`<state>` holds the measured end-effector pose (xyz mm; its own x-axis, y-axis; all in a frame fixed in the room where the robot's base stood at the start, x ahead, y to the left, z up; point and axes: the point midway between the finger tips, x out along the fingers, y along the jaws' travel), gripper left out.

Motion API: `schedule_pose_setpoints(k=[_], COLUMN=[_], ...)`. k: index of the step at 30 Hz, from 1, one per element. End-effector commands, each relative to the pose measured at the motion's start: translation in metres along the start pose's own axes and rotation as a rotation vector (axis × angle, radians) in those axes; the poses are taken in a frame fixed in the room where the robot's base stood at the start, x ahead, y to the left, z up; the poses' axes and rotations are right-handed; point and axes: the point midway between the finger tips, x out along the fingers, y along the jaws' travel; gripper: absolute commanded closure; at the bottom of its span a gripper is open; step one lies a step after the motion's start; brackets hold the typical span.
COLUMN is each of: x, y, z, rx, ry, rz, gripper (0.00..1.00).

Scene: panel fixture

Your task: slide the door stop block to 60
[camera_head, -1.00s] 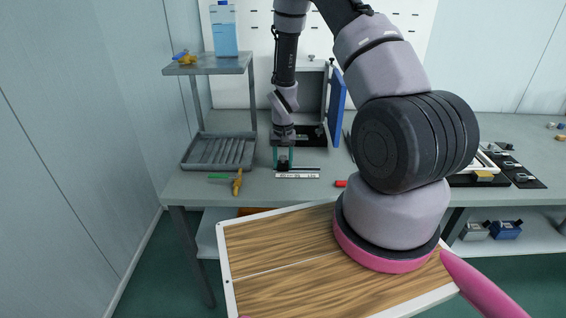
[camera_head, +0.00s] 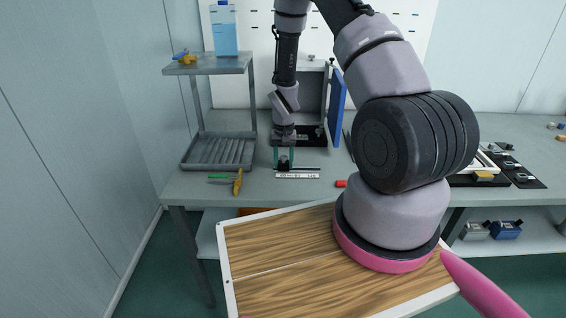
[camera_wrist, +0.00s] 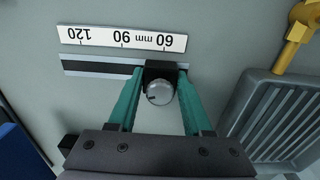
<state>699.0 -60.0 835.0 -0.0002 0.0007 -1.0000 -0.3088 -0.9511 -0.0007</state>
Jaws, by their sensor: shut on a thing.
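The door stop block (camera_wrist: 158,70) is a black block with a round silver knob (camera_wrist: 160,92), sitting on a dark rail (camera_wrist: 100,67). The white scale strip (camera_wrist: 142,39) beside the rail reads 120, 90 mm and 60, upside down in the wrist view. The block stands about level with the 60 mark, near one end of the rail. My gripper (camera_wrist: 158,85) has its teal fingers on either side of the block and is shut on it. In the head view my gripper (camera_head: 285,158) is at the left end of the scale strip (camera_head: 297,176).
A grey ribbed tray (camera_head: 218,151) lies left of my gripper, with a yellow-handled tool (camera_head: 238,182) before it. An open cabinet with a blue door (camera_head: 337,105) stands behind. A red item (camera_head: 341,184) lies right of the scale.

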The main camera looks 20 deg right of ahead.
Motion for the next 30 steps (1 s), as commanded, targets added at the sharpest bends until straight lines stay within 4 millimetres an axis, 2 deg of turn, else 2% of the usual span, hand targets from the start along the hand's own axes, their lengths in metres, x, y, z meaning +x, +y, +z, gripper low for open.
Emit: schedule_pose_setpoints(k=[5,6,7,8,17,20,23,30], x=[0.000,0.000,0.000,0.000,-0.001,-0.006,-0.021,-0.070], y=[0.001,0.001,0.001,0.001,0.001,0.001,0.001,0.001], z=[0.000,0.000,0.000,0.000,0.000,-0.001,-0.001,-0.001], rx=[0.002,0.002,0.002,0.001,0.001,0.000,0.000,0.001], ry=[0.000,0.000,0.000,0.000,0.000,0.002,0.003,0.004], rz=[0.001,0.001,0.001,0.001,0.001,0.000,0.000,0.000], gripper=[1.00,0.39,0.27,0.20,0.20,0.20,0.20,0.20])
